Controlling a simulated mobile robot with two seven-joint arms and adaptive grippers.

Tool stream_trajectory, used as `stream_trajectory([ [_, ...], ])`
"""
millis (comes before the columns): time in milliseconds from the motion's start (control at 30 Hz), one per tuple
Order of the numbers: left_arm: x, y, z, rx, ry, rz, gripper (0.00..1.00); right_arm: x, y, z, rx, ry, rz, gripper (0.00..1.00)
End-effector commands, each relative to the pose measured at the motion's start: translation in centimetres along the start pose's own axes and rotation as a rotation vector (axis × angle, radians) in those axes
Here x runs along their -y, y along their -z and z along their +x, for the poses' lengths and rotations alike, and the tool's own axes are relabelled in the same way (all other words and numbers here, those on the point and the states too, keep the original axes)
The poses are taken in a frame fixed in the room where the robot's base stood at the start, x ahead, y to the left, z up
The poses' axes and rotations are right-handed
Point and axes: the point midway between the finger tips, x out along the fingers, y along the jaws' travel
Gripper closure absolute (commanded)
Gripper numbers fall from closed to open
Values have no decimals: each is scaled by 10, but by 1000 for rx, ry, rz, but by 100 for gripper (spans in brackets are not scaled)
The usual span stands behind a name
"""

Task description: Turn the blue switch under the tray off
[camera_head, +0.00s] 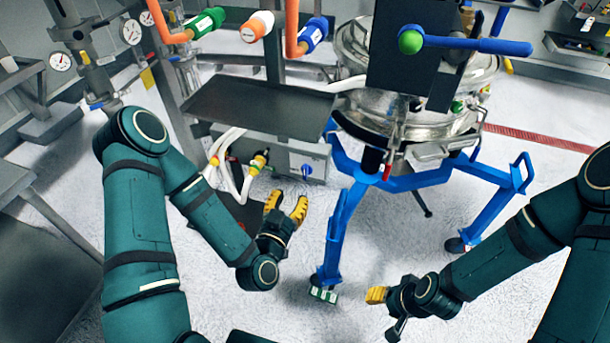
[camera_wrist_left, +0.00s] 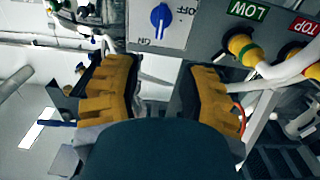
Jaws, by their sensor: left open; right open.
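The blue switch (camera_head: 306,170) is a small knob on the front of a grey control box (camera_head: 262,152) below the dark tray (camera_head: 262,104). In the left wrist view the switch (camera_wrist_left: 161,17) sits on a pale plate marked ON and OFF. Its handle looks upright in that picture; which mark it selects is hard to tell. My left gripper (camera_head: 287,204) is open and empty, in front of and below the switch. Its two yellow fingers (camera_wrist_left: 160,78) frame the space short of the plate. My right gripper (camera_head: 383,297) is open, low at the right, away from the box.
White hoses with yellow fittings (camera_head: 259,160) leave the box left of the switch. The blue sifter stand (camera_head: 342,215) rises close on the right of my left gripper. A dark side table (camera_head: 40,280) is at the left.

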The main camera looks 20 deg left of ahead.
Motion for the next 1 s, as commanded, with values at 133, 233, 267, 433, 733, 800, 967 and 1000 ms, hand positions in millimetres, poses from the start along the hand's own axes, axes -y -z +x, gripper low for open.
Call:
stream_trajectory([
  [133,0,-5,9,-3,0,2,59,-8,-2,21,2,0,-2,53],
  [233,1,-5,15,-3,0,2,59,-12,-4,31,4,1,-4,53],
  [267,0,-4,16,-3,1,2,59,-13,-4,34,4,1,-5,53],
  [433,0,-4,24,-2,-2,0,59,-20,-7,52,8,1,-8,53],
  [733,0,0,72,-1,0,-2,59,-26,-4,68,-4,1,-9,53],
  [800,-1,0,82,0,-1,-2,59,-25,-4,68,-5,1,-9,53],
  [967,-1,0,99,2,-1,-2,59,-26,-4,68,-5,1,-9,53],
  [1000,-1,-1,102,3,-1,-1,59,-26,-4,69,-5,1,-9,53],
])
